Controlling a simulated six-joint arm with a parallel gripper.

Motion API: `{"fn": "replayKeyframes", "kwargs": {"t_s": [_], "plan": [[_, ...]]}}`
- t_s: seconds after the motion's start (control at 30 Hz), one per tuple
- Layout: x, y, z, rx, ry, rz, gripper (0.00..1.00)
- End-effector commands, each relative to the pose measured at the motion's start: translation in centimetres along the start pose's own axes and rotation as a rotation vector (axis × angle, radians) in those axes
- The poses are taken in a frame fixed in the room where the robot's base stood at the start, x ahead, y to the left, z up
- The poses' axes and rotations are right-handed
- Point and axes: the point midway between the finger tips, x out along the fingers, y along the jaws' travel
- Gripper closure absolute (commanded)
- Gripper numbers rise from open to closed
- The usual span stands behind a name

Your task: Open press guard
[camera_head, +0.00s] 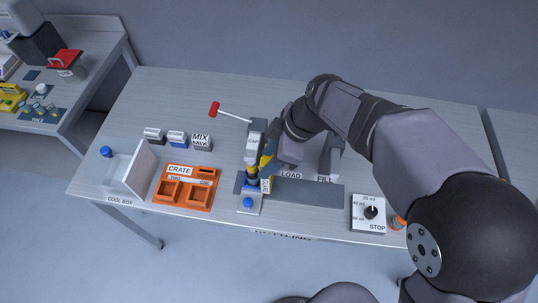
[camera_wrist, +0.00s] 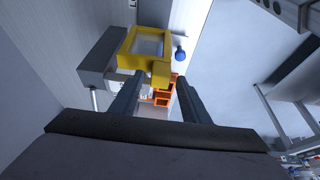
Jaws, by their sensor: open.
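The press marked CAP (camera_head: 253,141) stands near the middle of the table. Its yellow guard (camera_wrist: 132,47), a square frame with a clear pane, lies ahead of my gripper in the wrist view. In the head view only a little yellow (camera_head: 266,160) shows beside my gripper (camera_head: 272,158), which hides much of the guard. In the wrist view my gripper (camera_wrist: 158,80) is open, its fingertips close to the guard's lower edge and a yellow tab between them in the picture. I cannot tell whether they touch it. Inside the jaws nothing is held.
The orange crate (camera_head: 187,206) and the cool box (camera_head: 146,170) stand left of the press. A red-knobbed lever (camera_head: 214,108) sticks out behind. A blue button (camera_head: 247,203) is in front. The STOP dial box (camera_head: 368,213) is at the right. The back left of the table is clear.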

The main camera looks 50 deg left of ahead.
Motion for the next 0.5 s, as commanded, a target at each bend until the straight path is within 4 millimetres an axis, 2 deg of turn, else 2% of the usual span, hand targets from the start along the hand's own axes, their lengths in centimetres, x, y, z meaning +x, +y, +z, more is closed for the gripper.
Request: {"fn": "replayKeyframes", "kwargs": {"t_s": [0.2,0.23,0.4,0.5], "plan": [[0.08,-0.01,0.01,0.0,0.0,0.0,0.58],[0.07,-0.01,0.01,0.0,0.0,0.0,0.6],[0.05,-0.01,0.01,0.0,0.0,0.0,1.0],[0.04,0.0,0.01,0.0,0.0,0.0,1.0]]}}
